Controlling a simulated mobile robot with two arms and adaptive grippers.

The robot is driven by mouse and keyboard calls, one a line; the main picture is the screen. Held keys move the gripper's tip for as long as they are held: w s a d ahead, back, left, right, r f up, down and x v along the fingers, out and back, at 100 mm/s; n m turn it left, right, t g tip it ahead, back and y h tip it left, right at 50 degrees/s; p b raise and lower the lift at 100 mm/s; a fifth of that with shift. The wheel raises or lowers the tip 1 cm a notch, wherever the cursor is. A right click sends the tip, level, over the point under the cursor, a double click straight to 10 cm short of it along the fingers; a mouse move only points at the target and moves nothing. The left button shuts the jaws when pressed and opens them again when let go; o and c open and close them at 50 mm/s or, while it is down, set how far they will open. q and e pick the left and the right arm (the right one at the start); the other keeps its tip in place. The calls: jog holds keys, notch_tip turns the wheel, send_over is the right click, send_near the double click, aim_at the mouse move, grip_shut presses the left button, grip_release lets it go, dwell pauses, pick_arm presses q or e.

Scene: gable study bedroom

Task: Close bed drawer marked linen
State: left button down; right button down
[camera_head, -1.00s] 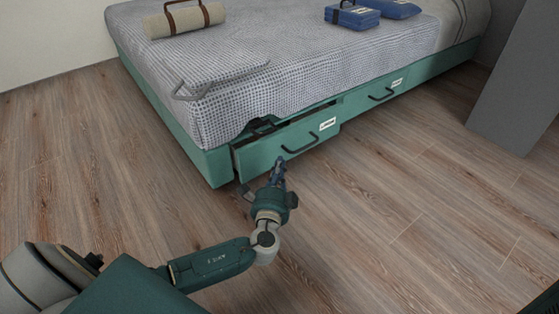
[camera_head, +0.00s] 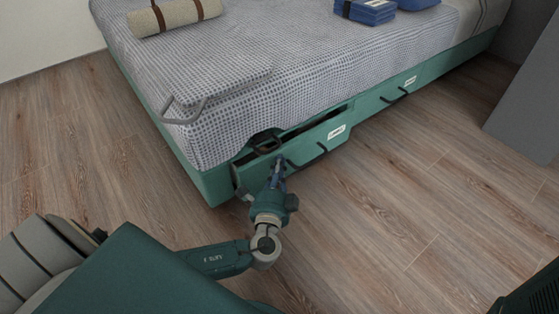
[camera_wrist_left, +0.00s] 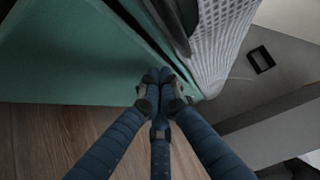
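The green bed drawer (camera_head: 300,151) at the near end of the bed's long side stands slightly out, with a narrow dark gap along its top. It bears a small white label (camera_head: 337,132), too small to read, and a dark bar handle (camera_head: 312,157). My left gripper (camera_head: 279,160) is at the drawer front, left of the handle, fingertips at or very near the panel. In the left wrist view its blue fingers (camera_wrist_left: 160,76) are together, with nothing seen between them, close against the green panel (camera_wrist_left: 70,50). My right gripper is not in view.
A second labelled drawer (camera_head: 395,93) sits farther along the bed and looks flush. A checked blanket (camera_head: 250,60) covers the bed, with a rolled mat (camera_head: 178,17) and blue folded items (camera_head: 366,11) on top. A grey panel (camera_head: 530,105) stands right. The wooden floor (camera_head: 400,200) is clear.

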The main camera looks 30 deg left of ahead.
aim_at(267, 159)
pick_arm(q)
jog(key=shift+a, duration=0.15)
jog(key=shift+w+a, duration=0.3)
jog(key=shift+a, duration=0.45)
jog(key=shift+w+a, duration=0.35)
jog(key=shift+a, duration=0.35)
jog(key=shift+w+a, duration=0.3)
jog(key=shift+a, duration=0.45)
